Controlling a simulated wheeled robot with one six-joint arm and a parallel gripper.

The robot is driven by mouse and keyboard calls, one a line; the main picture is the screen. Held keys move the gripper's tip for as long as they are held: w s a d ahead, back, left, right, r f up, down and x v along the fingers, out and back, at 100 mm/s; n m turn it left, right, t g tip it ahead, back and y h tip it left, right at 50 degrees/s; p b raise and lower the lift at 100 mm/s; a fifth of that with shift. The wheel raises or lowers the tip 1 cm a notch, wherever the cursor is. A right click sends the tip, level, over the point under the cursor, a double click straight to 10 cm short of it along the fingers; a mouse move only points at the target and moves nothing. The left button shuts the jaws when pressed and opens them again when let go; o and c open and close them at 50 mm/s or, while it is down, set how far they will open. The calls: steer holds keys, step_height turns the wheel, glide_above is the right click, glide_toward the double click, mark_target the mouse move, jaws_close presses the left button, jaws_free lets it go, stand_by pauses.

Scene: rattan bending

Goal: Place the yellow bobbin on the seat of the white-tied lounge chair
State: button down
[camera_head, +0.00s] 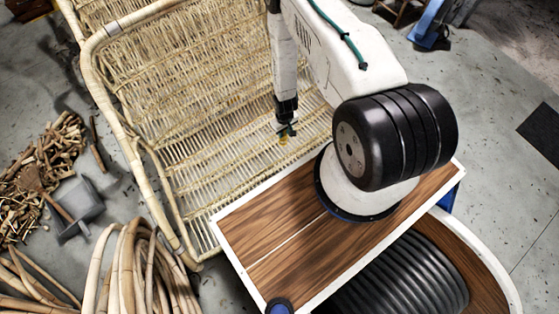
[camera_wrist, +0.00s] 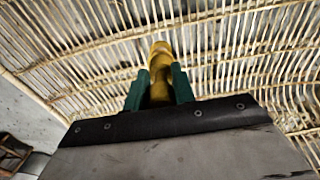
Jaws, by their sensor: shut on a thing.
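The rattan lounge chair (camera_head: 165,70) fills the upper left and centre of the head view, with a slatted seat (camera_head: 215,165) and a woven back. My gripper (camera_head: 286,133) points down over the seat. It is shut on the yellow bobbin (camera_head: 283,140), which is small in the head view. In the wrist view the yellow bobbin (camera_wrist: 160,62) stands out between the two green fingers (camera_wrist: 160,85), with chair slats behind it. I cannot tell whether the bobbin touches the seat.
A blue object (camera_head: 430,25) stands at the upper right.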

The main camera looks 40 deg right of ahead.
steer(key=s+f, duration=0.3)
steer(key=f, duration=1.1)
steer(key=shift+s, duration=0.35)
steer(key=shift+f, duration=0.15)
steer(key=shift+f, duration=0.15)
steer(key=c, duration=1.2)
jaws_free()
steer(key=shift+o, duration=0.2)
